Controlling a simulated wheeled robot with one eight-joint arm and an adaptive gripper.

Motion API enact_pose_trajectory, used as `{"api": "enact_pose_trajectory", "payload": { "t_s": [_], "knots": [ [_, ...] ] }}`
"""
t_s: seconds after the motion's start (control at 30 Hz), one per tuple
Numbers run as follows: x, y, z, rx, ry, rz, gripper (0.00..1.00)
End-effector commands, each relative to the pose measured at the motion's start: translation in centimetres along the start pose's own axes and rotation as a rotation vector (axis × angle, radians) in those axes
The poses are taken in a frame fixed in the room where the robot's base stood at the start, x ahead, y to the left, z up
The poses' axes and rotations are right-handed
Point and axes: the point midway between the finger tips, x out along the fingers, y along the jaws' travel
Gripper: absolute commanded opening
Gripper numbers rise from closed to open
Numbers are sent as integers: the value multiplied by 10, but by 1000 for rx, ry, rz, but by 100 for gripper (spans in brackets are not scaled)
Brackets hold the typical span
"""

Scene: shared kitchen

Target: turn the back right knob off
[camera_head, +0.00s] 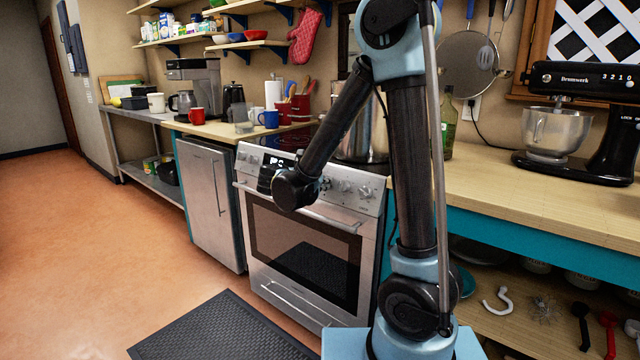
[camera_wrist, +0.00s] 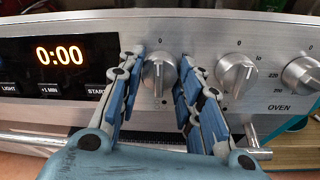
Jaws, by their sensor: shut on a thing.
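The stove (camera_head: 305,235) has a silver front panel with a row of round knobs. In the wrist view, a silver knob (camera_wrist: 160,73) right of the clock display sits between the two blue and black fingers of my gripper (camera_wrist: 161,58), which is shut on it. A "0" mark shows above this knob, and its ridge looks close to upright. I cannot read a burner label for it. In the head view, my forearm and wrist hide the fingers and this knob.
Two more knobs, a middle one (camera_wrist: 237,74) and a right one (camera_wrist: 301,75), are beside the held one. The clock display (camera_wrist: 60,54) reads 0:00. The oven door handle (camera_wrist: 30,140) runs below the panel. A large metal pot (camera_head: 368,135) stands on the stove.

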Motion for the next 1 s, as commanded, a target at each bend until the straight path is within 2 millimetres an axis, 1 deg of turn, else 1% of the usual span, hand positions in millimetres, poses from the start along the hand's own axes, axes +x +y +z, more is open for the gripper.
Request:
{"api": "enact_pose_trajectory", "payload": {
  "t_s": [0.33,0.37,0.4,0.43,0.47,0.83,0.93,1.0],
  "knots": [
    [0,-1,0,-3,0,-1,9],
    [0,-1,0,-3,0,-1,35],
    [0,0,0,-3,0,-1,44],
    [0,0,0,-3,0,-1,51],
    [0,0,0,-2,0,-1,53],
    [-2,0,0,-2,-1,1,53],
    [-8,1,0,-3,0,2,53],
    [-15,1,0,-3,0,3,53]
  ]
}}
